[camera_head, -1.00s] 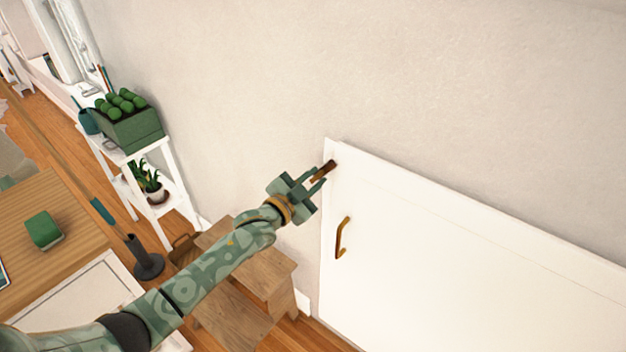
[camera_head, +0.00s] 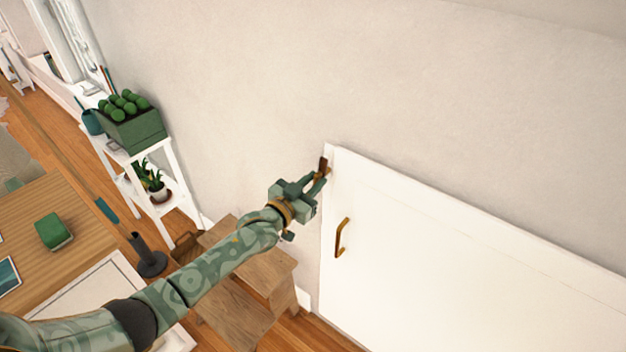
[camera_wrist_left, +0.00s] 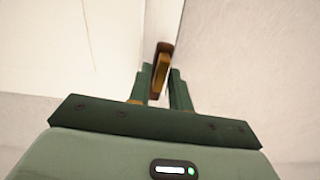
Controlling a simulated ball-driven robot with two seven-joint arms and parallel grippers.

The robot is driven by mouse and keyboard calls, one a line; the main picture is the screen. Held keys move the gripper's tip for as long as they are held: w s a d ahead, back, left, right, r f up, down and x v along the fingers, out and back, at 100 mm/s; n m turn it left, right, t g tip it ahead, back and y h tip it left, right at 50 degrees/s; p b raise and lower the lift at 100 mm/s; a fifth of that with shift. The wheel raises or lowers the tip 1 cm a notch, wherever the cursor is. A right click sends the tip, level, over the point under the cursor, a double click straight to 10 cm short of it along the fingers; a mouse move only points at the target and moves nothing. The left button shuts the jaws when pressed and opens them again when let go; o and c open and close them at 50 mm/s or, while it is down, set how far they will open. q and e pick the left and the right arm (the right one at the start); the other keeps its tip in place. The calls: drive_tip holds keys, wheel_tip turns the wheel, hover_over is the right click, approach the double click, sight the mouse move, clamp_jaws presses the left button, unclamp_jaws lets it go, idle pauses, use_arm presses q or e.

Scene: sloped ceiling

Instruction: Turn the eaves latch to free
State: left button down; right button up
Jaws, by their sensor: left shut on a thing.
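The eaves latch (camera_head: 323,164) is a small brown piece at the upper left corner of the white eaves door (camera_head: 430,260). In the head view it stands close to upright. My left gripper (camera_head: 318,180) is at the latch, its fingers shut on it. In the left wrist view the latch (camera_wrist_left: 163,62) shows brown and brass-coloured between the two green fingertips (camera_wrist_left: 160,85). The fingers hide part of it in both views. A brass handle (camera_head: 341,238) sits lower on the door, apart from the gripper. My right gripper is not in view.
A wooden step stool (camera_head: 240,290) stands below my left arm. A white plant stand (camera_head: 168,165) with a green crate (camera_head: 137,130) is against the wall at left. A wooden desk (camera_head: 60,215) is at far left. The wall above the door is clear.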

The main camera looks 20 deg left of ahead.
use_arm(q)
drive_tip(key=shift+f+n, duration=0.1)
drive_tip(key=shift+n, duration=0.4)
drive_tip(key=c, duration=1.5)
unclamp_jaws()
drive_tip(key=p+v, duration=0.3)
drive_tip(key=v, duration=1.3)
drive_tip(key=shift+s+a, duration=0.1)
drive_tip(key=shift+s, duration=0.15)
